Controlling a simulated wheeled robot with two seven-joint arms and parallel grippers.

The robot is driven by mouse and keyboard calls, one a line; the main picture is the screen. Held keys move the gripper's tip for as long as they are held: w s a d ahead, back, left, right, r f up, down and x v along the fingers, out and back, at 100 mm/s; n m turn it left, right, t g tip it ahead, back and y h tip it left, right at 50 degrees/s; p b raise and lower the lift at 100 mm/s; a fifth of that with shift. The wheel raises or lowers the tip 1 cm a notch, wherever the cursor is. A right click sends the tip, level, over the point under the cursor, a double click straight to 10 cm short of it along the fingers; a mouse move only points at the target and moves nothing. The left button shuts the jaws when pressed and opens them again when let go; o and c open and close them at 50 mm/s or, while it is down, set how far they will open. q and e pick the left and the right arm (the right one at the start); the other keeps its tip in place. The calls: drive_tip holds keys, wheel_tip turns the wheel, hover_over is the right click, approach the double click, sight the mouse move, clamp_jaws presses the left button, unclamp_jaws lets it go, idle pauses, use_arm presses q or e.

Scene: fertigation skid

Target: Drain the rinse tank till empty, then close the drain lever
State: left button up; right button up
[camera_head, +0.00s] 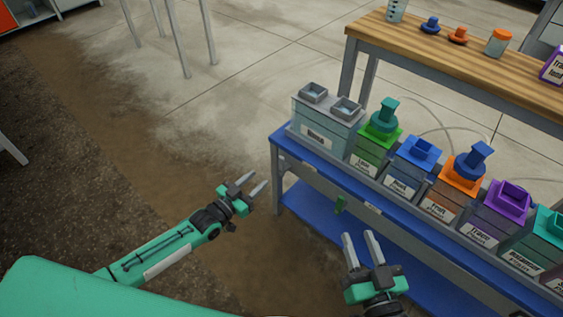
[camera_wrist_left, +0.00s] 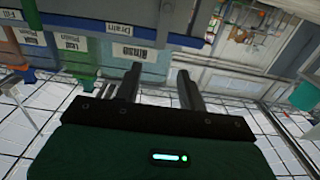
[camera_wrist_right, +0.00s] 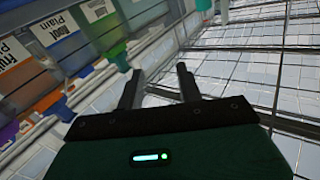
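The rinse tank (camera_head: 322,131) is a pale, see-through box with a grey two-opening top, at the left end of the blue bench. Its label reads upside down in the left wrist view (camera_wrist_left: 140,52), near a "Drain" label (camera_wrist_left: 188,25). A small green piece (camera_head: 340,204), perhaps a lever, hangs at the bench's front rail; I cannot tell its setting. The water level is unclear. My left gripper (camera_head: 251,187) is open and empty, left of the bench and apart from it. My right gripper (camera_head: 362,243) is open and empty in front of the rail.
Coloured tanks stand in a row right of the rinse tank: green (camera_head: 366,159), blue (camera_head: 402,178), orange (camera_head: 443,201), purple (camera_head: 487,222) and teal. A wooden table (camera_head: 440,56) with small caps and jars stands behind. The floor (camera_head: 230,110) left of the bench is clear.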

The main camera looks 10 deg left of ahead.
sight(280, 160)
use_arm(q)
drive_tip(key=b+x, duration=0.1)
drive_tip(key=x, duration=0.5)
drive_tip(key=shift+w+d+f, duration=0.1)
drive_tip(key=shift+w+d, duration=0.05)
drive_tip(key=shift+w, duration=0.15)
drive_tip(key=b+x, duration=0.1)
drive_tip(key=x, duration=0.3)
drive_tip(key=shift+w+d, duration=0.15)
drive_tip(key=shift+w, duration=0.2)
drive_tip(key=shift+w+d+b, duration=0.3)
drive_tip(key=shift+w+b, duration=0.05)
drive_tip(key=shift+w, duration=0.1)
use_arm(e)
drive_tip(key=d+r+t, duration=0.3)
drive_tip(key=r+t, duration=0.5)
drive_tip(key=r, duration=0.4)
drive_tip(key=shift+w+d+r+y, duration=0.2)
drive_tip(key=shift+w+d+y, duration=0.05)
drive_tip(key=shift+d+y, duration=0.15)
use_arm(q)
drive_tip(key=shift+c, duration=0.2)
clamp_jaws()
